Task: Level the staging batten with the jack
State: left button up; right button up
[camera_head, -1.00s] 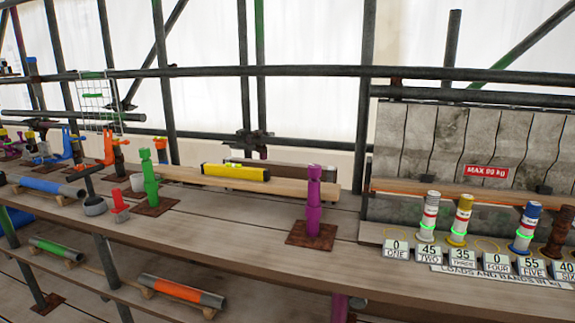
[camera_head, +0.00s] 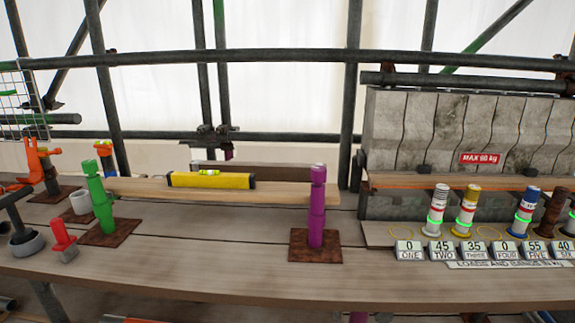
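A long pale wooden batten (camera_head: 290,196) lies across the back of the bench. A yellow spirit level (camera_head: 211,180) rests on it, left of its middle; its bubble is too small to read. A green jack-like post (camera_head: 99,200) on a rusty base plate stands at the batten's left end. A purple post (camera_head: 317,210) on a rusty plate (camera_head: 315,246) stands at its right end. I cannot tell which is the jack or whether either post touches the batten. Neither of my grippers shows.
A red block-like piece (camera_head: 62,238), a grey round cup (camera_head: 27,243) and a white cup (camera_head: 80,202) sit at left. The bench front (camera_head: 230,270) is clear.

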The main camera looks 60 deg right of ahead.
aim_at(318, 174)
jog(key=z, duration=0.4)
jog(key=i, duration=0.65)
jog(key=z, duration=0.7)
